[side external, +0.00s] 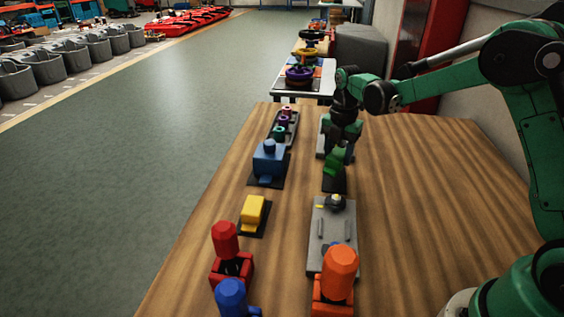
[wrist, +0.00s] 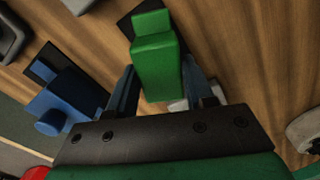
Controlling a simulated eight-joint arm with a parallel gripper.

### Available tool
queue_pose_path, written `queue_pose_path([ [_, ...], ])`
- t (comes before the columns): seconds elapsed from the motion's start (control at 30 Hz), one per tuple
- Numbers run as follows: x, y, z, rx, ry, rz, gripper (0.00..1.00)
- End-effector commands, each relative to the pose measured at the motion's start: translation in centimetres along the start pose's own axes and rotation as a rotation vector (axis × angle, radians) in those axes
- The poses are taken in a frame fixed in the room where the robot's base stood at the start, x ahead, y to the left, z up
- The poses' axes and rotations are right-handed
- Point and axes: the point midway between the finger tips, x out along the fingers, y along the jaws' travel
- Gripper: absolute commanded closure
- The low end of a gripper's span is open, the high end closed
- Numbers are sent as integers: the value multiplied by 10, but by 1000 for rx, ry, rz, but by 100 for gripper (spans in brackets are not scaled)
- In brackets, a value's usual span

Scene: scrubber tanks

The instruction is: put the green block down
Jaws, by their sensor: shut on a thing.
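The green block (side external: 335,164) is a stepped piece held in my gripper (side external: 340,152) over a small black mat (side external: 334,185) on the wooden table. The wrist view shows the green block (wrist: 155,62) between the two fingers of my gripper (wrist: 158,85), which are shut on its sides. The black mat (wrist: 127,27) shows partly behind the block there. Whether the block touches the mat is hard to tell in either view.
A blue block (side external: 268,160) stands on a black mat to the left, and a yellow block (side external: 253,210) is nearer. A grey plate fixture (side external: 320,245) lies in front. Red (side external: 225,245) and orange (side external: 340,265) pieces stand near the front. The table's right side is clear.

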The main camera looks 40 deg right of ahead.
Motion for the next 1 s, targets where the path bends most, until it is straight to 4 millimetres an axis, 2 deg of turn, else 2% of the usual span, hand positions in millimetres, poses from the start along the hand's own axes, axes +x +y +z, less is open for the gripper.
queue_pose_path([
  [0.23, 34, 0, 0, 0, 0, 0, 100],
  [0.63, 39, 0, 0, 0, 0, 0, 100],
  [0.67, 39, 0, 0, 0, 0, 0, 44],
  [0.73, 38, 0, 0, 0, 0, 0, 25],
  [0.77, 38, 0, 0, 0, 0, 0, 21],
  [1.0, 38, 0, 0, 0, 0, 0, 21],
])
